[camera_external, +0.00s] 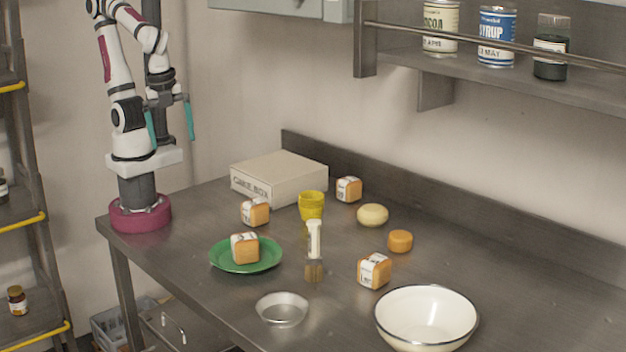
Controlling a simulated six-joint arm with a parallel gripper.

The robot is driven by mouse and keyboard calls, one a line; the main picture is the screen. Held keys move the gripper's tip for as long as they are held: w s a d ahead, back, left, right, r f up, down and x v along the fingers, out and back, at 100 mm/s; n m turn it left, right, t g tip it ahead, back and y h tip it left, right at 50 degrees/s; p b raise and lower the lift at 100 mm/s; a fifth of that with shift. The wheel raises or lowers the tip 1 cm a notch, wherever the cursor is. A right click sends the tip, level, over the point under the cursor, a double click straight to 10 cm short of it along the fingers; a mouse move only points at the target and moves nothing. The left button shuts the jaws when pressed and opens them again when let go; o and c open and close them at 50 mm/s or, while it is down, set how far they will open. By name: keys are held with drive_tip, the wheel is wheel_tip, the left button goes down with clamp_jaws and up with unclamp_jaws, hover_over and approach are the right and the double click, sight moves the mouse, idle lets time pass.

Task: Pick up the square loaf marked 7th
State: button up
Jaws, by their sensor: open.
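Several small square loaves with white labels stand on the steel counter. One loaf (245,249) sits on a green plate (222,261). A second loaf (255,211) stands in front of the cake box. A third loaf (349,190) is at the back, right of the box. Another loaf (374,271) stands nearer the front, behind the white bowl. The marks on the labels are too small to read, so I cannot tell which is 7th. My gripper (170,125) is open and empty, with teal fingers, high above the counter's left end, apart from all loaves.
A metal dish (282,309) and white bowl (426,312) are in front. The counter's right side is clear.

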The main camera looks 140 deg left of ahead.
drive_tip(key=shift+s+d+f+m, duration=0.3)
drive_tip(key=shift+s+d+f, duration=0.05)
drive_tip(key=shift+s+f, duration=0.35)
